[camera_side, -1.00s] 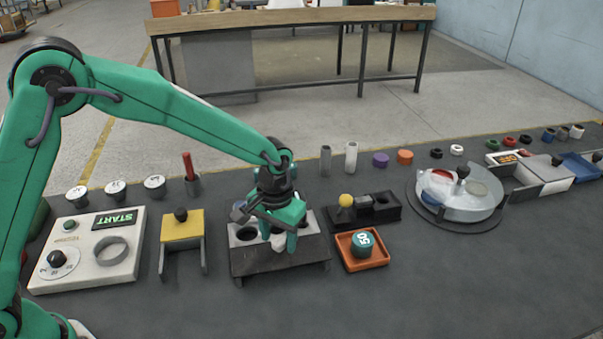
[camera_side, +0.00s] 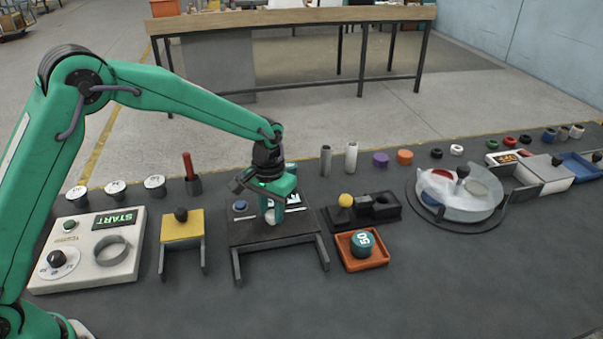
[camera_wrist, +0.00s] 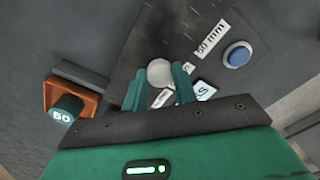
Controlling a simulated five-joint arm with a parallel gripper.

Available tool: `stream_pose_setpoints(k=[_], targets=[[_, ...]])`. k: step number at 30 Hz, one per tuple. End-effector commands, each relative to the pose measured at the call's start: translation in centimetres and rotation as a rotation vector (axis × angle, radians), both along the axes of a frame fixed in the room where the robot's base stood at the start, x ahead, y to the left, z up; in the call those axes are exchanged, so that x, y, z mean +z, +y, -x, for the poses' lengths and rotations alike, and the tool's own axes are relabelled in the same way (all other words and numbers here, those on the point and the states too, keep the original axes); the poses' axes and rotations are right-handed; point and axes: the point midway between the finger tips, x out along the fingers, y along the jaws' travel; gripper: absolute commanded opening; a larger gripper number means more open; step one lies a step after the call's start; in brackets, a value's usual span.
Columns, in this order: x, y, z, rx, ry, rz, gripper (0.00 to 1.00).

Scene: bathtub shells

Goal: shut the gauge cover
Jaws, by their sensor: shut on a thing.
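The gauge cover (camera_side: 290,238) is a dark flat plate on a stand with two rails that stick out toward the front. It lies back over the place where the holes were, and no holes show. In the wrist view the dark plate (camera_wrist: 188,28) runs up past my fingers. A pale round knob (camera_wrist: 159,72) stands between the fingertips. My gripper (camera_side: 270,216) is over the plate, shut on this knob, and it also shows in the wrist view (camera_wrist: 158,90). The fingers and wrist hide part of the plate and the white labels behind it.
A blue button (camera_side: 240,206) and a white label (camera_side: 294,199) are at the stand's back. A yellow-topped stand (camera_side: 182,225) is to the left. An orange tray (camera_side: 378,262) with a green cylinder (camera_side: 362,241) is at right. The front table is clear.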

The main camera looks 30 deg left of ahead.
Motion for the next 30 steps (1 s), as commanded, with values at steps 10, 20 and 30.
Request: stream_pose_setpoints(k=[10,20,30], targets=[[0.1,0.5,-0.6,0.005,-0.011,0.003,0.32],[0.1,0.3,-0.4,0.002,-0.005,0.001,0.5],[1.6,0.3,-0.4,0.001,-0.007,0.002,0.5]])
